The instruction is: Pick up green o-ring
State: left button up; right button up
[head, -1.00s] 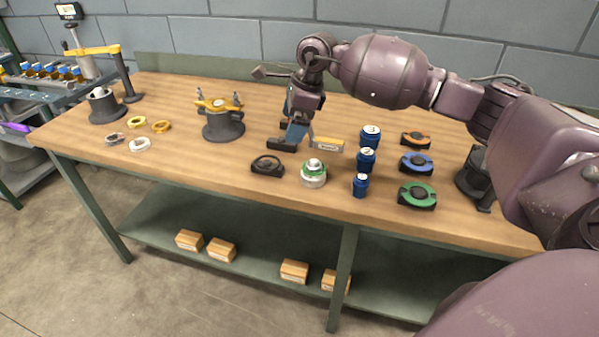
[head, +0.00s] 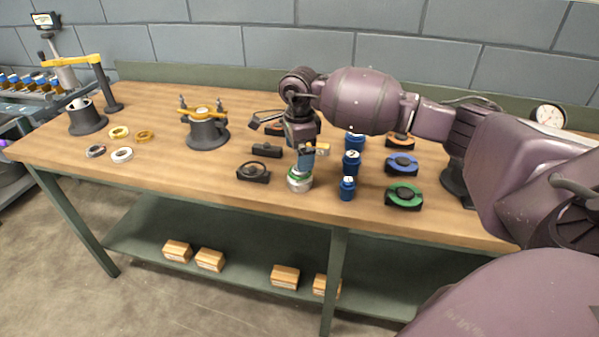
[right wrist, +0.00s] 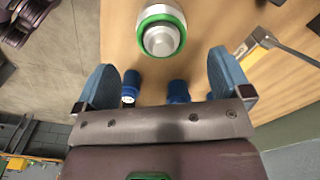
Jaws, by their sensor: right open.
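A green ring (right wrist: 162,9) sits around the domed top of a round silver part (right wrist: 160,41), which stands upright near the table's front edge. In the head view the green ring (head: 294,174) is partly hidden by my right gripper (head: 304,164). The right gripper is open and empty, directly above the silver part, with its fingers pointing down. In the right wrist view its blue fingers (right wrist: 161,68) are spread wide, with the ring beyond their tips. My left gripper is not in view.
Blue numbered cans (head: 347,188) stand close right of the silver part. Black pieces (head: 253,173) lie to its left. Blue (head: 401,158) and orange holders line the right. A grey fixture (head: 207,134) and several loose rings (head: 121,155) are at the left.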

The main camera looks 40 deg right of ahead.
jog(key=shift+d+f, duration=0.1)
jog(key=shift+f, duration=2.3)
jog(key=shift+f, duration=0.25)
jog(key=shift+c, duration=0.3)
jog(key=c, duration=1)
